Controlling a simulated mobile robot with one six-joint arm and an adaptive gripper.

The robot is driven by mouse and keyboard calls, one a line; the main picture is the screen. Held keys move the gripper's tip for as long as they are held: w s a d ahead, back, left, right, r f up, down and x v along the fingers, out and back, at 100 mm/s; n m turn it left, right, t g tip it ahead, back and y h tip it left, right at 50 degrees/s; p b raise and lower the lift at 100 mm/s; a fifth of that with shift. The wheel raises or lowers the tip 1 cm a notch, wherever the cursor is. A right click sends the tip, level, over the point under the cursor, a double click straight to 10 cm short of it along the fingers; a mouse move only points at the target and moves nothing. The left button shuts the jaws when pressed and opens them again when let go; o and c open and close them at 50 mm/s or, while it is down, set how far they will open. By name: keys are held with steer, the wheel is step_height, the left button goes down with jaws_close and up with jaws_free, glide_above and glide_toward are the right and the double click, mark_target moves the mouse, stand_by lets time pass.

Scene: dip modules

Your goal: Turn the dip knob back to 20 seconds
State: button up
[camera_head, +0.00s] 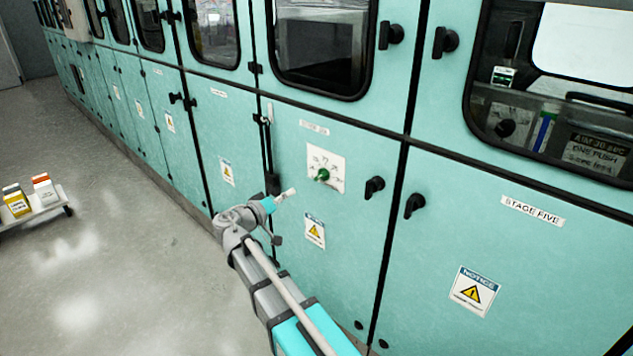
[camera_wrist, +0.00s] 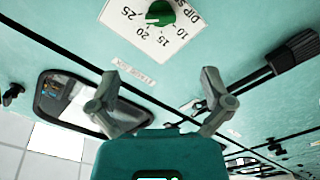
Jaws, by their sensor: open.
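The green dip knob (camera_head: 322,175) sits on a white dial plate (camera_head: 338,163) on a teal cabinet door. In the wrist view the knob (camera_wrist: 160,13) is at the top edge, partly cut off. Its plate (camera_wrist: 150,42) shows 25, 20, 15 and 10 and part of the word DIP. A pale mark shows on the knob's lower left, toward the 25 and 20 side; its exact setting is unclear. My gripper (camera_head: 289,193) is left of and below the knob in the head view, apart from it. In the wrist view my gripper (camera_wrist: 162,82) has its fingers spread and empty.
Black door handles (camera_head: 374,187) and (camera_head: 414,205) stick out right of the dial. A warning label (camera_head: 315,231) is below it and a window (camera_head: 320,45) above. A low cart (camera_head: 40,207) with small boxes stands at far left. The floor between is clear.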

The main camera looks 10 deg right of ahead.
mark_target(318, 178)
steer(key=shift+w+d, duration=0.1)
steer(key=shift+x, duration=6.75)
steer(key=c, duration=1)
steer(key=shift+a, duration=0.35)
steer(key=shift+c, duration=0.5)
steer(key=shift+d, duration=0.35)
